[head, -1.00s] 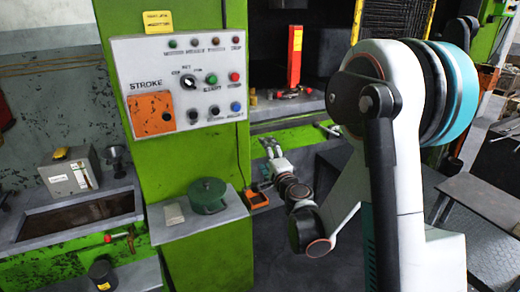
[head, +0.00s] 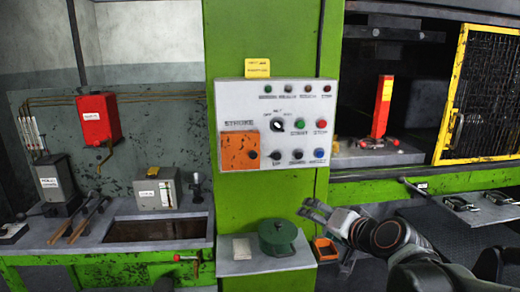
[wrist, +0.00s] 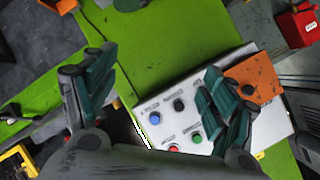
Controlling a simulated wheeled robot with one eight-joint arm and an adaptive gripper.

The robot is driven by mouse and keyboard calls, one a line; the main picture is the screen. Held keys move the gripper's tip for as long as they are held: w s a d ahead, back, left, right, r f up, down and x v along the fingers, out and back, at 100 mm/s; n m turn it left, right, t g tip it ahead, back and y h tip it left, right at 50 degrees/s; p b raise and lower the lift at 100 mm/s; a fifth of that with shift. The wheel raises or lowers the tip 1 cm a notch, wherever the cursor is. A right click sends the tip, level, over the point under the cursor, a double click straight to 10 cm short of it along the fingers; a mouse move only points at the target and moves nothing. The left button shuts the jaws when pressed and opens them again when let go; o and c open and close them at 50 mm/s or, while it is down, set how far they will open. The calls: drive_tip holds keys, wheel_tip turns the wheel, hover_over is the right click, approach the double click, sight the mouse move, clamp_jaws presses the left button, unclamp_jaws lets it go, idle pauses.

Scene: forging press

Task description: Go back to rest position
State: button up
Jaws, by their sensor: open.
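My gripper (head: 317,210) is in the head view, in front of the green press column, below and right of the control panel (head: 230,110). In the wrist view my gripper (wrist: 150,90) shows two dark teal fingers spread wide apart with nothing between them. The control panel (wrist: 184,125) shows behind and between the fingers there, and the right finger covers part of it. The arm reaches in from the lower right of the head view.
A green round pot (head: 278,240) stands on a grey shelf (head: 240,268) left of my gripper. An orange-rimmed tray (head: 326,249) is just below it. A yellow mesh guard (head: 485,90) is at the right. A red box (head: 97,118) hangs on the left wall.

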drive_tip(key=s+d+f+n+g+h, duration=0.2)
drive_tip(key=s, duration=0.8)
drive_tip(key=s+d+f+n+g+h, duration=0.2)
drive_tip(key=s+d+f+n+g, duration=0.1)
drive_tip(key=s, duration=0.7)
drive_tip(key=shift+s+f, duration=0.3)
